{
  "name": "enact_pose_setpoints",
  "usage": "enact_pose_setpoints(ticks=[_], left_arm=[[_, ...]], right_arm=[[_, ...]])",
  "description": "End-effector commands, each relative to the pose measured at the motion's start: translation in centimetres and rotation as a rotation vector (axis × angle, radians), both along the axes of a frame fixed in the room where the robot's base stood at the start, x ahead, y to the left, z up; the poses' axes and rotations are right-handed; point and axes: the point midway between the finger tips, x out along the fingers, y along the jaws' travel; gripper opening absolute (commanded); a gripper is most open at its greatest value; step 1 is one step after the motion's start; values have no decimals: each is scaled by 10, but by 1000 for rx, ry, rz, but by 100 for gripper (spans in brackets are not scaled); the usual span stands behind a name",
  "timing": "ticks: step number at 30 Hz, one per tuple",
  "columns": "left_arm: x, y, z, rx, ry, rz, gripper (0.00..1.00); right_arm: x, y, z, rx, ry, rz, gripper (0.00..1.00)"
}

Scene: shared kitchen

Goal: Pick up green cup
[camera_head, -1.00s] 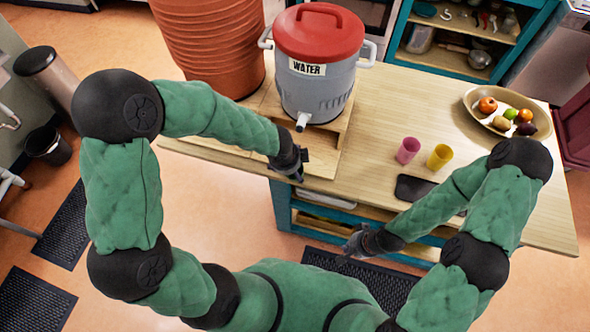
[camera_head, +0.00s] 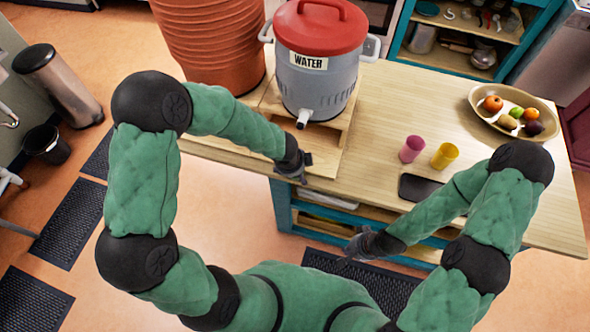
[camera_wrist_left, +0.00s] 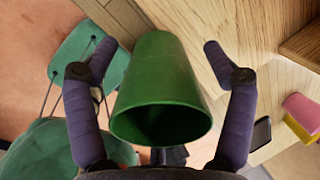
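In the left wrist view the green cup (camera_wrist_left: 160,85) lies between the two fingers of my left gripper (camera_wrist_left: 160,75), its open rim facing the camera. A gap shows on each side of the cup, so the gripper is open around it and not visibly touching. In the head view my left gripper (camera_head: 300,168) is at the table's near edge, below the water dispenser, and the green cup is hidden there. My right gripper (camera_head: 352,246) hangs low in front of the table, away from the cup; its fingers are too small to read.
The grey water dispenser (camera_head: 314,85) with a red lid stands on a wooden stand (camera_head: 335,135). A pink cup (camera_head: 412,149), a yellow cup (camera_head: 445,155) and a dark flat object (camera_head: 418,188) are to the right. A fruit bowl (camera_head: 480,112) is farther back.

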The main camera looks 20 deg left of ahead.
Motion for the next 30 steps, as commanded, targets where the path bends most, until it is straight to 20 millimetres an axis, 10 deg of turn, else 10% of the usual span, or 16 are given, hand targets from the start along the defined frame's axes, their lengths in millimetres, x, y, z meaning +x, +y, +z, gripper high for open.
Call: enact_pose_setpoints(ticks=[6, 30], left_arm=[[0, 0, 0, 0, 0, 0, 20], [0, 0, 17, 0, -1, 0, 19]], right_arm=[[0, 0, 0, 0, 0, 0, 0], [0, 0, 8, 0, 0, 0, 0]])
